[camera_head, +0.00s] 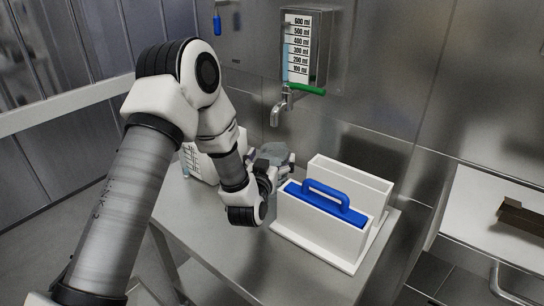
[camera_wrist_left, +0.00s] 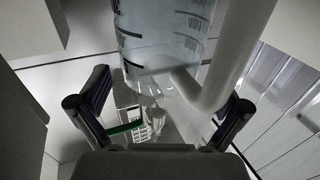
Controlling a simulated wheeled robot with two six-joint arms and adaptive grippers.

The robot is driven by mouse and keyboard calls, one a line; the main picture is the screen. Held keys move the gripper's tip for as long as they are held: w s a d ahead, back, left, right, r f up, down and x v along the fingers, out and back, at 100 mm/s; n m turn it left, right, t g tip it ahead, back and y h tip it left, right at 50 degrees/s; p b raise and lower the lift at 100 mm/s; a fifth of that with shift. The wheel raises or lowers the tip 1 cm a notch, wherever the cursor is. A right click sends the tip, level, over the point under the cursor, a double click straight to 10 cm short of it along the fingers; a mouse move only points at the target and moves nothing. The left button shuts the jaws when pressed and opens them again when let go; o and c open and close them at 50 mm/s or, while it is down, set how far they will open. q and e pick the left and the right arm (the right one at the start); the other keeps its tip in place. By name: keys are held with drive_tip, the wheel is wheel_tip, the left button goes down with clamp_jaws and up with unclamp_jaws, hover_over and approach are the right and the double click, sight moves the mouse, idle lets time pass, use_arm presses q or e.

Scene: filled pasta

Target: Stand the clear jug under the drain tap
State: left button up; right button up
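The two fingers of my left gripper (camera_wrist_left: 162,105) are wide apart, with visible gaps to the jug, and hold nothing that I can see. The drain tap (camera_head: 277,112) with its green lever (camera_head: 307,89) is on the wall above and behind the jug. My right gripper is not in view.
A white holder (camera_head: 372,182) with a blue-handled white block (camera_head: 318,222) stands just right of my gripper. A gauge (camera_head: 299,45) is above the tap. The table front is clear.

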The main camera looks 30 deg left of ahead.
use_arm(q)
drive_tip(key=shift+s+d+r, duration=0.1)
drive_tip(key=shift+s+r, duration=0.05)
drive_tip(key=shift+s, duration=0.15)
drive_tip(key=v, duration=1.1)
drive_tip(key=shift+s+b, duration=0.15)
drive_tip(key=shift+b, duration=0.15)
